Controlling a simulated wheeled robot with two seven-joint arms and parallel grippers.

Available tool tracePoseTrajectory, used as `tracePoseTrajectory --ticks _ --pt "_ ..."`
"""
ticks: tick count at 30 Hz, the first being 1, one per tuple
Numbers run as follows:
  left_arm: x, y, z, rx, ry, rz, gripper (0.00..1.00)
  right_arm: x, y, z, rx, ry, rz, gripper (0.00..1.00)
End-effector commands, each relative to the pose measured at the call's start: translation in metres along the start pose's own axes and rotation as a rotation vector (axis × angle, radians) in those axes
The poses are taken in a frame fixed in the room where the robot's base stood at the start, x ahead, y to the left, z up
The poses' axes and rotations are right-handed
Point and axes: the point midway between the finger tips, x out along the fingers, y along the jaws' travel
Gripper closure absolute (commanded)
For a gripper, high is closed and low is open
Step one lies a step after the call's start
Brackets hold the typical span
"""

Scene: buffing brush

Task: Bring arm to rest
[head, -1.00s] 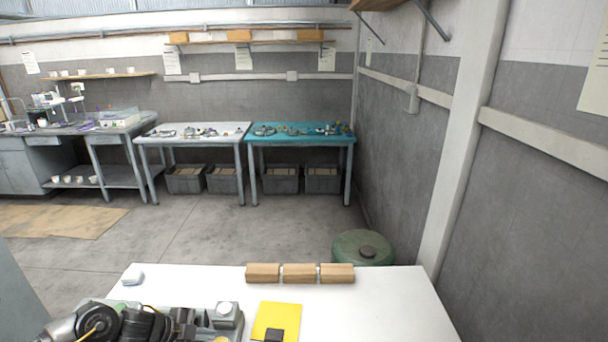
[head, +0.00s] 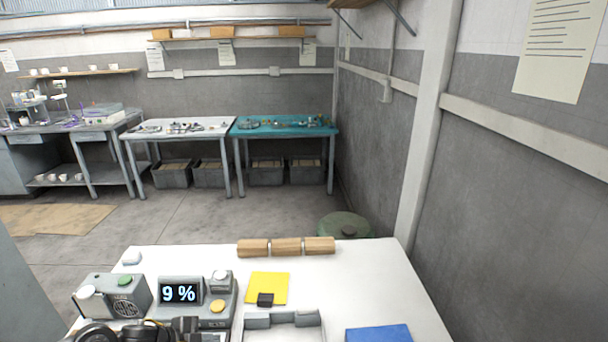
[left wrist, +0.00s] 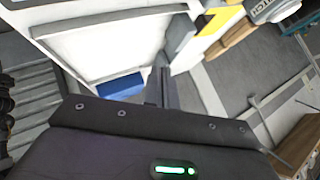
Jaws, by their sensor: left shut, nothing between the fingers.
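The fingers point toward a white tray-like surface (left wrist: 105,48) and a blue pad (left wrist: 122,87). I cannot tell how far the fingertips are from them. My right arm and gripper are in neither view.
The table's right part is mostly clear.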

Motion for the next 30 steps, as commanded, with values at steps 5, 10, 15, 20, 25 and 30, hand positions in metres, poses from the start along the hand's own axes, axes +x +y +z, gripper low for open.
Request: tracePoseTrajectory --ticks 5,10,15,20,25,30 --pt "0.016 0.022 -0.033 -0.055 0.006 -0.054 1.00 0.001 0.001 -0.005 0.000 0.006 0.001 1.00" --pt "0.024 0.045 -0.066 -0.169 -0.014 -0.132 1.00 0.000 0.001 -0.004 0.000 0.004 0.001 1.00" --pt "0.009 0.081 -0.088 -0.425 -0.105 -0.223 1.00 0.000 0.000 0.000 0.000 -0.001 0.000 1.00" --pt "-0.030 0.127 -0.077 -0.734 -0.274 -0.263 1.00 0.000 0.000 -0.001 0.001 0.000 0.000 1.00" --pt "-0.069 0.173 -0.062 -0.963 -0.427 -0.251 1.00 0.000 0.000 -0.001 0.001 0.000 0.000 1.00" --pt "-0.101 0.214 -0.054 -1.131 -0.549 -0.217 1.00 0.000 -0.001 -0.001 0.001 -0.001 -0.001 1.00"
